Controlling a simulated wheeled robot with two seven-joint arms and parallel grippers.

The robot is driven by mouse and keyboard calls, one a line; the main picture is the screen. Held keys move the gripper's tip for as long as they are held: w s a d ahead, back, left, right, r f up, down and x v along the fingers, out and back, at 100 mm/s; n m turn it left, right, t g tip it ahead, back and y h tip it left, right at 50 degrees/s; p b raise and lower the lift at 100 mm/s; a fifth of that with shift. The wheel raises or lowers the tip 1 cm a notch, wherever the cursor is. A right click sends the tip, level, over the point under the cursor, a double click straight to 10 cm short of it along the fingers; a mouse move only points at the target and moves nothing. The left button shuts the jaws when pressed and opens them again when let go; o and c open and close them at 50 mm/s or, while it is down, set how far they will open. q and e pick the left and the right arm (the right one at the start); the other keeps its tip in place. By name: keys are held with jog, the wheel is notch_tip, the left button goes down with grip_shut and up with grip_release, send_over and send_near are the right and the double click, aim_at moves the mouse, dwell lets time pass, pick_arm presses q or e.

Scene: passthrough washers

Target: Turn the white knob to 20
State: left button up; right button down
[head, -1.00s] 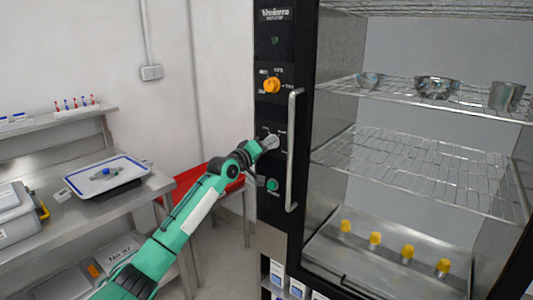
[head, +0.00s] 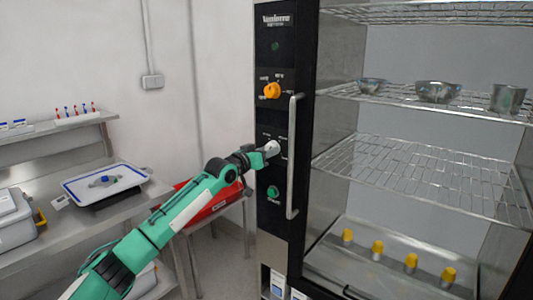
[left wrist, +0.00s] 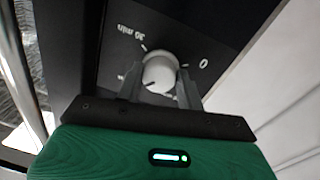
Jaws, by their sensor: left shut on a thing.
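The white knob (head: 273,148) is on the black control panel of the cabinet, below the orange knob and above the green button. My left gripper (head: 264,150) is at it. In the left wrist view the white knob (left wrist: 159,72) sits between the two grey fingers of my left gripper (left wrist: 158,88), which is shut on it. The panel around it reads "30 min" at the upper left and "0" at the right. A small dark mark shows low on the knob's face. Other dial marks are hidden or too small to read. My right gripper is not in view.
The orange knob (head: 271,90) is above and the green button (head: 273,191) below. A vertical metal handle (head: 293,155) stands just right of the panel. The cabinet's wire racks (head: 400,165) hold metal bowls and a beaker. A red cart (head: 210,205) is behind my arm.

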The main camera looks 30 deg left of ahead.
pick_arm(q)
jog(key=shift+f, duration=0.15)
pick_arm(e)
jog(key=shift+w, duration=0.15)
pick_arm(q)
jog(key=o, duration=1)
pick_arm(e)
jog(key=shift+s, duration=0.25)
pick_arm(q)
jog(key=shift+s+a+f+b, duration=0.1)
jog(key=shift+s+a+b, duration=0.35)
jog(key=shift+s, duration=1.8)
jog(key=shift+s+a+r+b, duration=0.15)
jog(key=shift+s+b, duration=0.55)
jog(key=shift+s, duration=1.6)
jog(key=shift+s+a+f+b, duration=0.15)
jog(key=shift+s+a+b, duration=0.35)
jog(key=shift+s, duration=1.75)
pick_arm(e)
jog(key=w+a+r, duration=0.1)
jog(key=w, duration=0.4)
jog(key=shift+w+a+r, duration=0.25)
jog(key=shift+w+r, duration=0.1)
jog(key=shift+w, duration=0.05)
pick_arm(q)
jog(key=shift+d, duration=0.1)
